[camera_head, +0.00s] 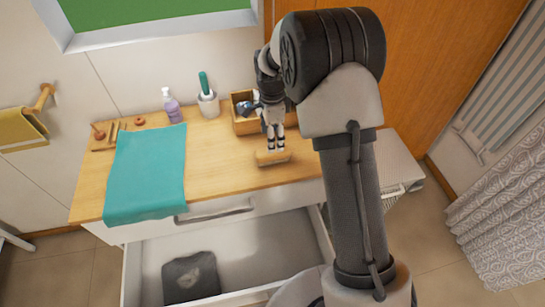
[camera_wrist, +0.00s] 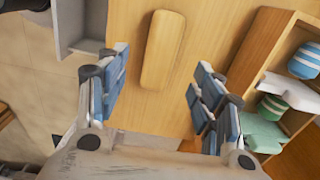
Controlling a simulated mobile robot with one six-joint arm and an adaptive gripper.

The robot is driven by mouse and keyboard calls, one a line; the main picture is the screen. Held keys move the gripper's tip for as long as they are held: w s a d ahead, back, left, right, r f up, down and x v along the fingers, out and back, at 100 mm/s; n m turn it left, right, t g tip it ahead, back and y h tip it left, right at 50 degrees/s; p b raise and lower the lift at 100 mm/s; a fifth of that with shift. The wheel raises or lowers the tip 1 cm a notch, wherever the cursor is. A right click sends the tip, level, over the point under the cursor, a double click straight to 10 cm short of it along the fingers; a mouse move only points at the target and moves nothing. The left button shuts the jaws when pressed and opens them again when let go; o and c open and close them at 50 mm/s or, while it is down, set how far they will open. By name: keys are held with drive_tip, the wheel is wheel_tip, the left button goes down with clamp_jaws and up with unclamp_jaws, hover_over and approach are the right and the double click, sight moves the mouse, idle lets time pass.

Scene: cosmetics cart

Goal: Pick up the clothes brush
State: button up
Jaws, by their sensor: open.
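The clothes brush is a light wooden oblong (camera_head: 271,157) lying on the cart top near its front edge, right of the middle. In the wrist view the brush (camera_wrist: 163,48) lies lengthwise, ahead of and between the two fingers. My gripper (camera_head: 275,146) points down just above or behind the brush in the head view. In the wrist view my gripper (camera_wrist: 160,82) is open, with nothing between its fingers. I cannot tell the exact gap between the fingertips and the brush. The brush's underside is hidden.
A wooden box (camera_head: 243,122) with items stands close behind my gripper. A teal cloth (camera_head: 146,175), a purple bottle (camera_head: 172,108) and a white cup (camera_head: 208,105) holding something green are farther left. Below, an open drawer (camera_head: 245,250) holds a dark item (camera_head: 190,277).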

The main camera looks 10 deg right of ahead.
sight(273, 155)
wheel_tip(273, 155, down, 9)
drive_tip(key=b, duration=0.3)
drive_tip(key=shift+w+d+r, duration=0.1)
drive_tip(key=shift+c, duration=0.2)
drive_tip(key=c, duration=1.2)
